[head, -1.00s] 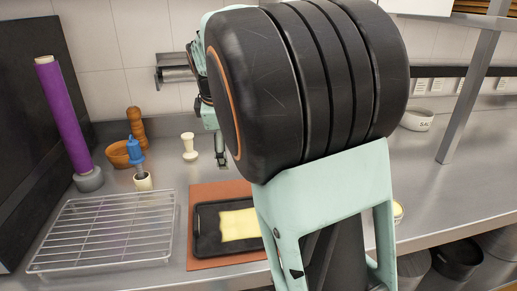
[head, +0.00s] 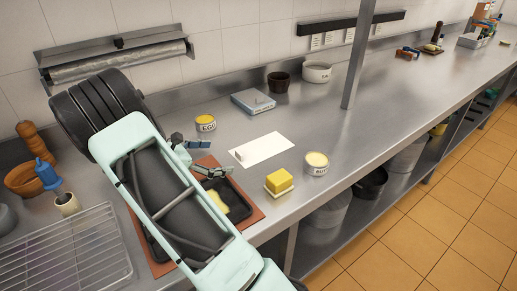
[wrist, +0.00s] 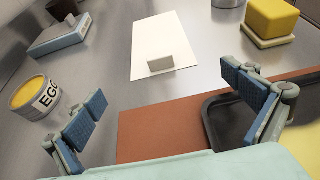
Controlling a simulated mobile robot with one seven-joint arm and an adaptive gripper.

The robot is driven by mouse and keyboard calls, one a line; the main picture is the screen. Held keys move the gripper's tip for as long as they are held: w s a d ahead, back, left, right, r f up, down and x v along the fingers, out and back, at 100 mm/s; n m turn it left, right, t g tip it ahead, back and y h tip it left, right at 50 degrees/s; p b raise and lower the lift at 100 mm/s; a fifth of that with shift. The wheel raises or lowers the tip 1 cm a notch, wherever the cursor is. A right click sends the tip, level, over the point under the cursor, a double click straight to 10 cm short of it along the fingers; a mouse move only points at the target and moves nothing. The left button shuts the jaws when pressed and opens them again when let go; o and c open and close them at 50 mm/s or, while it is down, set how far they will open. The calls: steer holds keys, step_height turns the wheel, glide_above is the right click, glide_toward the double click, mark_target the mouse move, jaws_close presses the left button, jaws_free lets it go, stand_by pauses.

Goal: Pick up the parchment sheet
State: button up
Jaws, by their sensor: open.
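The parchment sheet (head: 265,149) is a flat white rectangle on the steel counter, right of my gripper in the head view. In the wrist view the parchment sheet (wrist: 166,45) lies ahead of and between my fingers, with a small pale block (wrist: 160,64) on its near end. My gripper (head: 192,157) is open and empty, apart from the sheet. In the wrist view my gripper (wrist: 168,108) has its fingers spread wide, the right one over the dark tray's edge. My arm hides part of the tray and mat.
An egg tin (head: 205,123), a blue-grey scale (head: 253,102), a yellow block on a small board (head: 279,181) and a butter tin (head: 316,163) surround the sheet. A dark tray (head: 239,190) sits on a brown mat (head: 256,214). A metal post (head: 357,60) stands behind.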

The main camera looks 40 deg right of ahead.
mark_target(238, 154)
steer(key=shift+x, duration=3.15)
steer(key=shift+s+r, duration=0.1)
steer(key=shift+r, duration=0.05)
steer(key=shift+c, duration=0.3)
steer(key=c, duration=2.1)
steer(key=shift+c, duration=0.2)
